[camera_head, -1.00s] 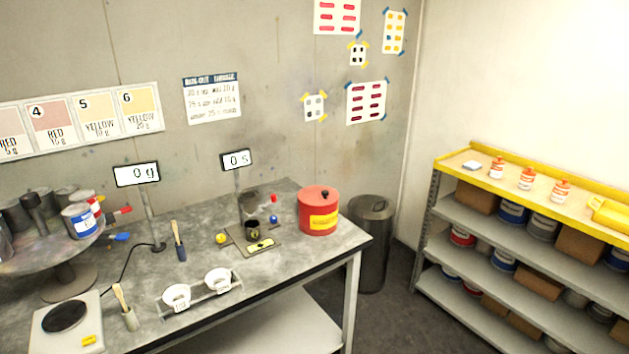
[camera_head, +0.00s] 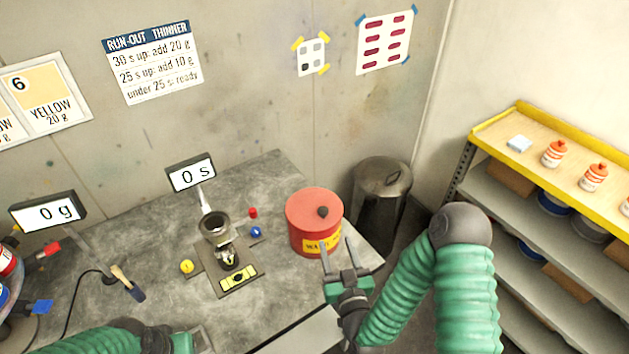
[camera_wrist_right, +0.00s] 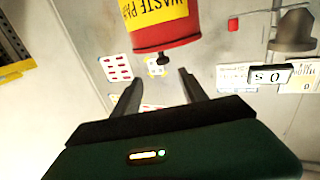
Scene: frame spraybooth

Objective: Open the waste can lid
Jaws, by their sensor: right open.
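The red waste can (camera_head: 309,238) stands at the right end of the grey table, with a yellow label on its front. Its red lid (camera_head: 300,204) is on, with a black knob (camera_head: 323,212) on top. My right gripper (camera_head: 337,246) is open and empty, fingers pointing up in front of the can's right side. In the right wrist view the can (camera_wrist_right: 168,22) appears upside down, its knob (camera_wrist_right: 160,57) beyond and between the open fingertips (camera_wrist_right: 159,77). My left arm shows at the bottom left; its gripper (camera_head: 195,342) is partly cut off, so its jaw state is unclear.
A viscosity cup stand (camera_head: 217,250) is left of the can, with a timer display (camera_head: 191,174) behind it. A brush (camera_head: 128,283) lies further left. A dark metal bin (camera_head: 380,198) stands behind the table's right end. A shelf unit (camera_head: 540,165) is at right.

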